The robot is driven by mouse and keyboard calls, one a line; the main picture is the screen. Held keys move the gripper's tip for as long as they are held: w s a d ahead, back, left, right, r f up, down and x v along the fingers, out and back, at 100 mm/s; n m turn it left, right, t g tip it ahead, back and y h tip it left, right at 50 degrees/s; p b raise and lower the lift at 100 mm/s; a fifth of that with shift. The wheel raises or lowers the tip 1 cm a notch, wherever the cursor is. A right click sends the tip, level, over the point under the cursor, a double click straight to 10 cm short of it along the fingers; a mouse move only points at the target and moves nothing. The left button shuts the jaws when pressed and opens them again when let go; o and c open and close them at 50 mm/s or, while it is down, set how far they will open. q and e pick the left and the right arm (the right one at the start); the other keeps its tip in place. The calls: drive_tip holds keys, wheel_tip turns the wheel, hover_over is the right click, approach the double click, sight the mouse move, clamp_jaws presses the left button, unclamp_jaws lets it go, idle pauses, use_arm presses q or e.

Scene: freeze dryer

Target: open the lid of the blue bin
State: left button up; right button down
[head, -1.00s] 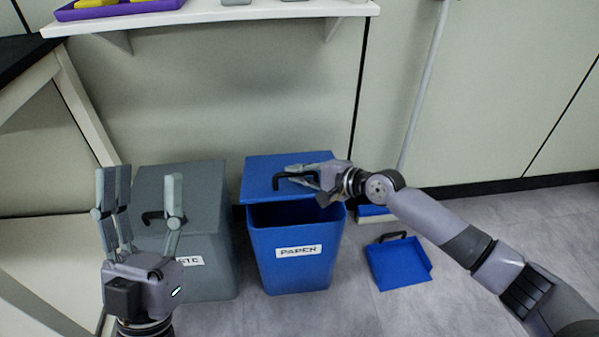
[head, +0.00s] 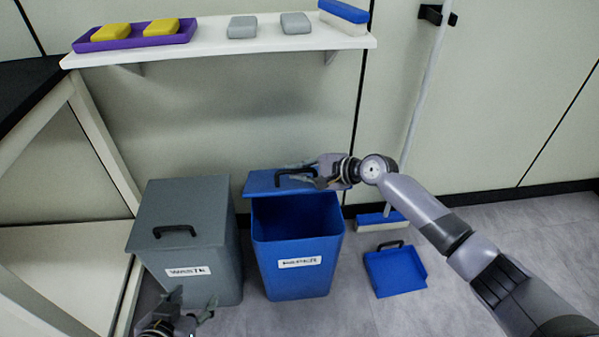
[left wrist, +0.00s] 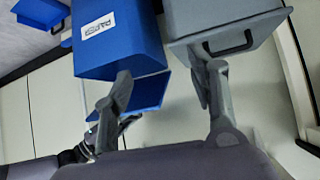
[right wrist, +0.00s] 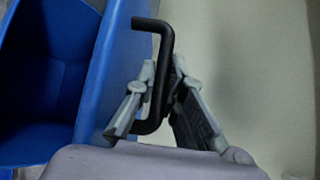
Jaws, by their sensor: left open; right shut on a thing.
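The blue bin (head: 300,265) with a PAPER label stands on the floor in the head view, its inside showing. Its blue lid (head: 262,183) is tilted up at the back edge, with a black handle (head: 296,174) on it. My right gripper (head: 300,172) is shut on that handle; in the right wrist view the fingers (right wrist: 155,100) close around the black bar (right wrist: 158,70). My left gripper (head: 190,302) is open and empty at the bottom of the head view, in front of the grey bin. The blue bin also shows in the left wrist view (left wrist: 120,50).
A grey bin (head: 185,215) with a closed lid and a WASTE label stands left of the blue bin. A blue dustpan (head: 395,272) and brush (head: 380,221) lie on the right. A white shelf (head: 220,48) hangs above; a table frame (head: 100,140) stands left.

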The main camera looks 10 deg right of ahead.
sight(293, 171)
use_arm(q)
drive_tip(key=s+a+f+g, duration=0.1)
drive_tip(key=s+f+g, duration=0.2)
drive_tip(key=s, duration=0.2)
drive_tip(key=shift+a+y+p, duration=0.4)
drive_tip(key=shift+p, duration=0.05)
drive_tip(key=shift+s, duration=0.1)
drive_tip(key=shift+c, duration=0.4)
